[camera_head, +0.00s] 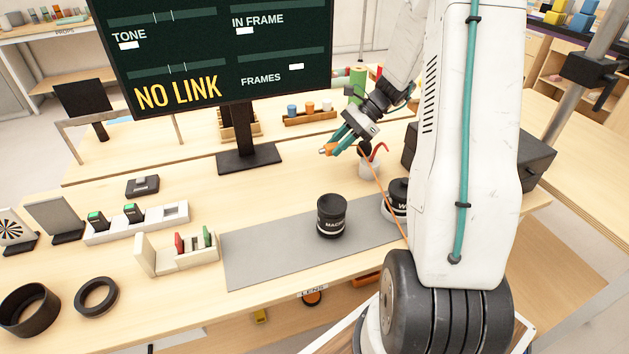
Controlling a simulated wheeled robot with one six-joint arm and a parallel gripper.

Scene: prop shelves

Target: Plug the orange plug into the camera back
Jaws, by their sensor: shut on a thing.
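My gripper (335,146) is at the upper middle, above the table, with its teal fingers pointing down and left. It is shut on the small orange plug (326,150), which shows at the fingertips. An orange cable (384,196) runs from near the gripper down to the right and passes behind my arm. A dark box (534,154) stands on the table at the right, mostly hidden by my arm. I cannot tell whether it is the camera back, and no socket shows. The plug is in the air, clear of that box.
A macro lens (331,216) stands on a grey mat (265,255); another lens (396,191) is partly behind my arm. A white cup (369,169) stands below the gripper. White racks (150,226) are at left.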

